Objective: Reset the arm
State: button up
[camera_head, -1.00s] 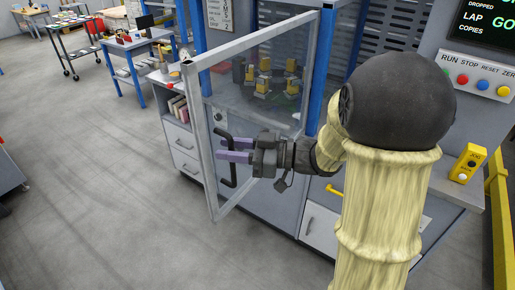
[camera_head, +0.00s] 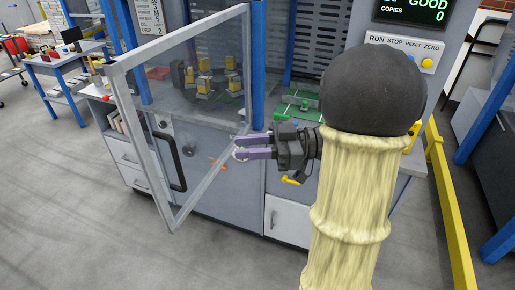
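My gripper (camera_head: 240,148) has two purple fingers pointing left, with a small gap showing between them and nothing seen held. It is in front of the machine, near the right edge of the open glazed door (camera_head: 140,140). The door's black handle (camera_head: 172,160) is to the left of the fingertips, clearly apart from them. My arm, in a cream sleeve with a black round joint, covers the right middle of the view and hides part of the machine front.
Behind the door pane is a dark carousel with yellow blocks (camera_head: 204,84). A green board (camera_head: 298,104) lies on the machine bed to its right. A button panel (camera_head: 405,50) and a yellow rail (camera_head: 447,205) are at right. Grey floor (camera_head: 70,220) is clear at lower left.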

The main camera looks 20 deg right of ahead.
jog(key=shift+v, duration=0.95)
jog(key=shift+w, duration=0.15)
jog(key=w+d+f+m+t+h+p, duration=0.2)
jog(key=w+f+m+t+h+p, duration=0.25)
jog(key=w+m+t+h, duration=0.6)
jog(key=s+a+f+m+g+h, duration=0.2)
jog(key=s+f+g+h, duration=0.1)
jog(key=s+g, duration=0.3)
jog(key=s+a+f+m+g+h+p, duration=0.1)
jog(key=s+f+g+h, duration=0.3)
jog(key=s, duration=0.6)
notch_tip(320, 180, down, 2)
jog(key=a+m+g, duration=0.1)
jog(key=g, duration=0.2)
jog(key=shift+s+a, duration=0.25)
jog(key=shift+a, duration=0.15)
